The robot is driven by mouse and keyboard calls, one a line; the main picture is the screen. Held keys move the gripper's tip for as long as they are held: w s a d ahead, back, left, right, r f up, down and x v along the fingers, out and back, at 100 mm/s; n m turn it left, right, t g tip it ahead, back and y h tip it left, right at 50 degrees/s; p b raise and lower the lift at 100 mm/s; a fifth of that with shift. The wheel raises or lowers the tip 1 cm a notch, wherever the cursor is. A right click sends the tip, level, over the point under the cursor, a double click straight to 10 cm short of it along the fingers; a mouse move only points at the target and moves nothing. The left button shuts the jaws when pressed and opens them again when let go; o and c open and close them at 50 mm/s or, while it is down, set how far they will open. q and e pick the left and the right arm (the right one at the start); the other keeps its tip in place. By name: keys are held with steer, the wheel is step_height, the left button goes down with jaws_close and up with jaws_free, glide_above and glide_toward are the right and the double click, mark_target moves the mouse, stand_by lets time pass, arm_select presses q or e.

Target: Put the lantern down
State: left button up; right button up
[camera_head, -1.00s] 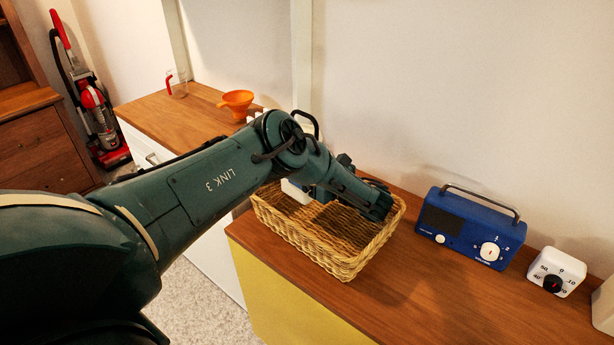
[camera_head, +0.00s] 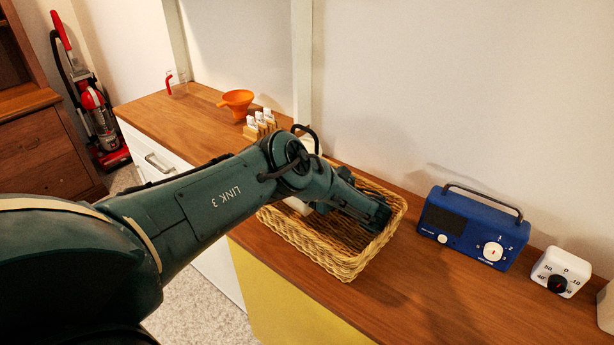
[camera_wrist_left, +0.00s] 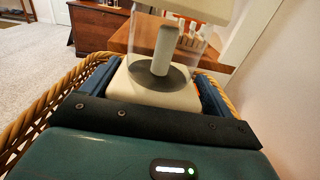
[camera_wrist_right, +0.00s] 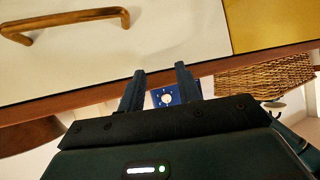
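The lantern (camera_wrist_left: 150,90) shows in the left wrist view with a cream base, a grey candle-like post, clear sides and a cream top. My left gripper (camera_wrist_left: 155,92) has a finger on each side of the base and appears shut on it. In the head view my arm hides most of the lantern; a pale part (camera_head: 299,205) shows below the arm, within the wicker basket's outline. My left gripper (camera_head: 376,213) is low over the basket (camera_head: 345,265). Whether the lantern touches the basket floor is hidden. My right gripper (camera_wrist_right: 160,85) is open and empty, below counter height.
A blue radio (camera_head: 470,228) and a white timer (camera_head: 560,272) stand right of the basket. The counter front (camera_head: 400,310) is clear.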

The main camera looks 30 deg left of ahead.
arm_select(q)
steer(key=shift+o, duration=1.3)
steer(key=shift+r, duration=0.2)
steer(key=shift+r+p, duration=0.45)
steer(key=shift+p, duration=0.05)
steer(key=s+d, duration=0.1)
steer(key=d, duration=1.1)
steer(key=shift+s+b, duration=0.4)
arm_select(e)
steer(key=shift+s, duration=0.2)
steer(key=shift+w+d+f, duration=0.1)
